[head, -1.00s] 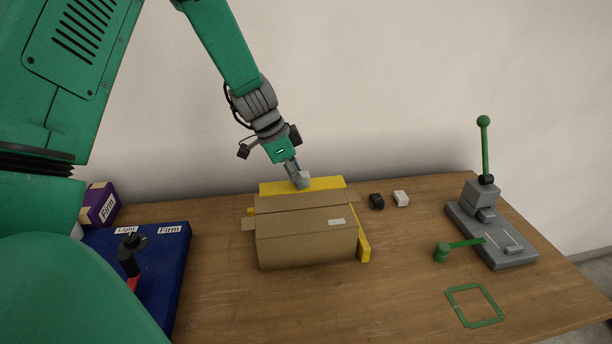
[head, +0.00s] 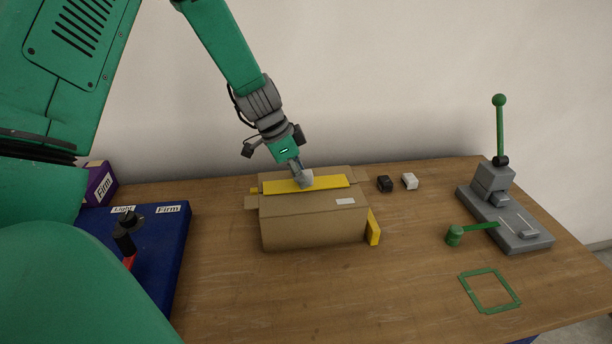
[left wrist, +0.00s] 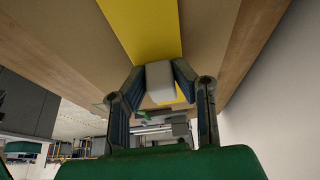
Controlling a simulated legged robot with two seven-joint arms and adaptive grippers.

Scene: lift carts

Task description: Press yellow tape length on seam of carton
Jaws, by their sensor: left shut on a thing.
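The brown carton (head: 315,228) sits on the wooden table with a small white label on its top right. The yellow tape length (head: 332,183) runs left to right along the carton's top. My left gripper (head: 303,176) is over the middle of the tape, shut on a pale grey block (head: 307,180). In the left wrist view the block (left wrist: 161,82) sits between the fingers, against the yellow tape (left wrist: 147,28). I cannot tell whether the whole tape touches the carton; the seam beneath is hidden. My right gripper is not in view.
Yellow pieces (head: 374,228) stand beside the carton. A black block (head: 385,184) and a white block (head: 409,181) lie behind right. A grey lever fixture (head: 515,228) and green square outline (head: 490,291) are at right.

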